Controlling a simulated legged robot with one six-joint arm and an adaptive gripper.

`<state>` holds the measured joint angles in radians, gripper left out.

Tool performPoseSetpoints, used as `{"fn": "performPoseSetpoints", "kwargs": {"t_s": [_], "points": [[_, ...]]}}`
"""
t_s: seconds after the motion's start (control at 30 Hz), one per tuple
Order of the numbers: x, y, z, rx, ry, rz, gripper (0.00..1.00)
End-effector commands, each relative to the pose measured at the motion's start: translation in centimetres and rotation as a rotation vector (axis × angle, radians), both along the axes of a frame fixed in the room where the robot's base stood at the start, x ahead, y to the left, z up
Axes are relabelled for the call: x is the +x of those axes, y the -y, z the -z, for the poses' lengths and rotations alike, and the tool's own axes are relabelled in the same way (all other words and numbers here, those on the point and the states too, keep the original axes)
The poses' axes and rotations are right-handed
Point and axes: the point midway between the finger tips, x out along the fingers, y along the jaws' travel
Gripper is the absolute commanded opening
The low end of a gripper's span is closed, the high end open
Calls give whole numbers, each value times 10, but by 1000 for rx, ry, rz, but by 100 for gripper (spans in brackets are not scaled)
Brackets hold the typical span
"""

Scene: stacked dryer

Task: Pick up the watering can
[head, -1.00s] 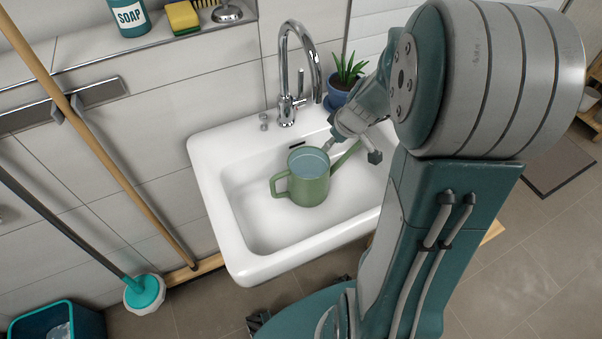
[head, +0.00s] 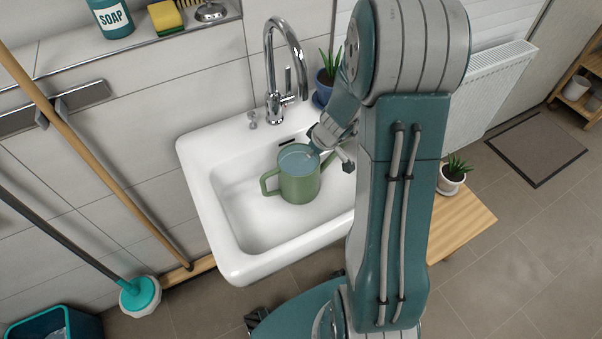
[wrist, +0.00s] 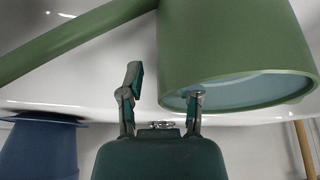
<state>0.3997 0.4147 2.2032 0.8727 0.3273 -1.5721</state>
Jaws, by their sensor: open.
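The green watering can (head: 300,186) stands upright in the white sink (head: 243,240), its handle toward the left in the head view and pale blue water visible at its open top. Its spout (wrist: 70,42) runs to the left in the wrist view. My gripper (head: 332,158) is at the can's right rim, by the spout side. In the wrist view my gripper (wrist: 162,104) is open: one finger overlaps the can's opening, the other is outside the wall. Whether either finger touches the can is unclear. My arm hides the sink's right part.
A chrome faucet (head: 275,75) rises behind the can. A blue plant pot (head: 326,86) stands behind my gripper; it also shows in the wrist view (wrist: 40,150). A wooden broom handle (head: 100,165) leans at left. A potted plant (head: 452,176) sits on a wooden bench (head: 465,222) at right.

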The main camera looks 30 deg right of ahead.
Motion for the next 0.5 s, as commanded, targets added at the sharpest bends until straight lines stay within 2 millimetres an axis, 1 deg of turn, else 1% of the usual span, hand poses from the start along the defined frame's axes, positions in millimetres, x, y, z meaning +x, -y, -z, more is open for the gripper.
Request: {"fn": "performPoseSetpoints", "kwargs": {"t_s": [0.03,0.07,0.1,0.13,0.5], "points": [[0,0,0,0,0,0,44],[0,0,0,0,0,0,31],[0,0,0,0,0,0,13],[0,0,0,0,0,0,0],[1,0,-2,0,3,0,0]]}}
